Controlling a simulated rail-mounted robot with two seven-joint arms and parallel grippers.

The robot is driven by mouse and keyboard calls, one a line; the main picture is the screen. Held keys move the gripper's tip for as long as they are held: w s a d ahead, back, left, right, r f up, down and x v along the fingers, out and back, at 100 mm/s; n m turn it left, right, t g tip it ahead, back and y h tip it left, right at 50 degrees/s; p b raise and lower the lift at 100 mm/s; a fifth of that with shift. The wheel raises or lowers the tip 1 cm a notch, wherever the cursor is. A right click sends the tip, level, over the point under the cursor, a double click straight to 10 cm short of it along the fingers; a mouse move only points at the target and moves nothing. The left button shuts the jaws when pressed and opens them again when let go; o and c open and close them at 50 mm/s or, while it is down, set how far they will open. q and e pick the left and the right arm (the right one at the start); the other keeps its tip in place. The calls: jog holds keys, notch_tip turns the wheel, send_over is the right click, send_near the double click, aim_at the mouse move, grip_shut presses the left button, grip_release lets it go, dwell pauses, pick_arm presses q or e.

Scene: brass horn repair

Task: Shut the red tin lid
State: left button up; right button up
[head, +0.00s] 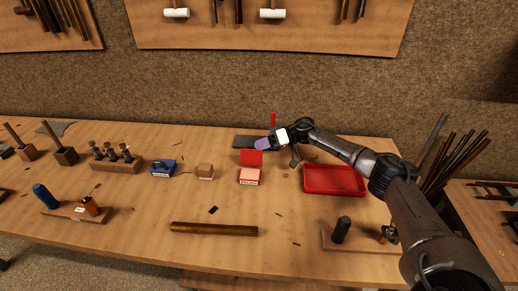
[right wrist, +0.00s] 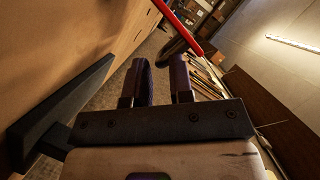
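The red tin (head: 249,177) stands on the workbench near the middle of the head view, with a pale label on its front. Its red lid (head: 251,157) stands up, open, at the tin's back edge. My right gripper (head: 263,144) is just behind and above the lid, its purple fingers pointing left; I cannot tell if it touches the lid. In the right wrist view the two fingers (right wrist: 159,82) are apart with nothing between them. The tin is not recognisable in that view. My left gripper is not in view.
A red tray (head: 334,193) lies right of the tin, under my right arm. A wooden block (head: 205,171) and a blue tin (head: 162,167) stand to the left. A brass tube (head: 214,229) lies in front. A red upright piece (head: 273,119) rises behind the gripper.

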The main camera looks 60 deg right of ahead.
jog(key=shift+w+a+f, duration=0.1)
jog(key=shift+w+a, duration=0.25)
jog(key=shift+c, duration=0.2)
grip_shut()
